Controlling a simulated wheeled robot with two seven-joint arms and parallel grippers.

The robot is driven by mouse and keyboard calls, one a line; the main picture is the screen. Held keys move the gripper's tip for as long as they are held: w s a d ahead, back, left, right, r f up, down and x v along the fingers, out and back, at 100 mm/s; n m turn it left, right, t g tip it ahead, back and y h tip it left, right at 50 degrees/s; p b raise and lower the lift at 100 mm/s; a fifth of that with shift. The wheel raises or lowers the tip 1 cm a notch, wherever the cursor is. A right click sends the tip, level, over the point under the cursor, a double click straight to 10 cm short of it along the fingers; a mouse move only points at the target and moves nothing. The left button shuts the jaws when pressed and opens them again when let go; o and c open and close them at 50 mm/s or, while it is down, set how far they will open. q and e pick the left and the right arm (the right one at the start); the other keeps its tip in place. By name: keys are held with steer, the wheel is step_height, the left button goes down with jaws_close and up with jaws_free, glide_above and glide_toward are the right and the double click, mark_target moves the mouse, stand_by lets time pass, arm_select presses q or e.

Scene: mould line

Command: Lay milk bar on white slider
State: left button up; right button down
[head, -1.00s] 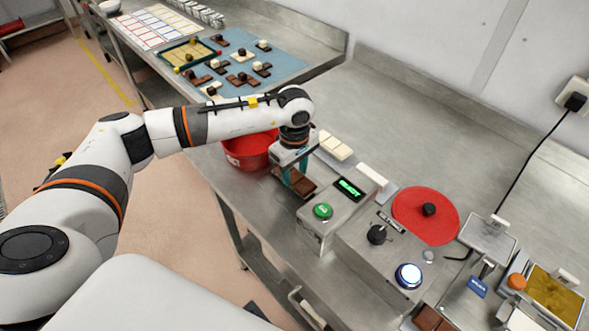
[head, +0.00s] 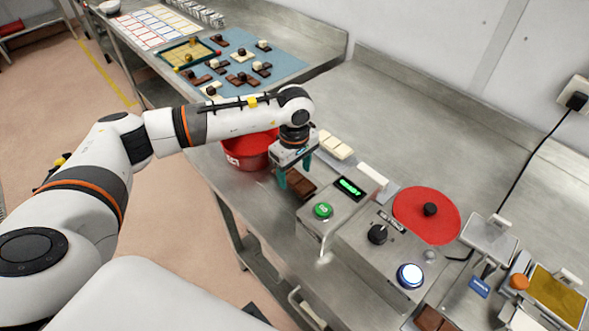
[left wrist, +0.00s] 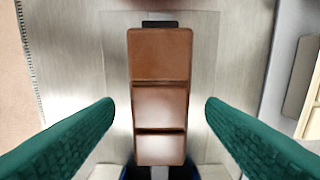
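The milk bar, a brown bar of three segments (left wrist: 160,95), lies on a steel surface in the left wrist view. It also shows in the head view (head: 301,186), beside the machine with the green display. My left gripper (head: 294,172) is open above it. In the left wrist view its green fingers (left wrist: 160,118) stand apart, one on each side of the bar, not touching it. A white block (head: 373,174) on a pale plate behind the display may be the white slider; I cannot tell for certain. My right gripper is out of view.
A cream bar (head: 335,146) lies behind my gripper. A red bowl (head: 247,150) stands left of it. The machine has a green button (head: 323,210) and black knob (head: 377,234). A red disc (head: 426,214) lies to the right.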

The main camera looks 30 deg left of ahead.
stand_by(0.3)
arm_select(q)
step_height(320, 180, up, 12)
steer(key=b, duration=0.2)
steer(key=shift+b, duration=0.3)
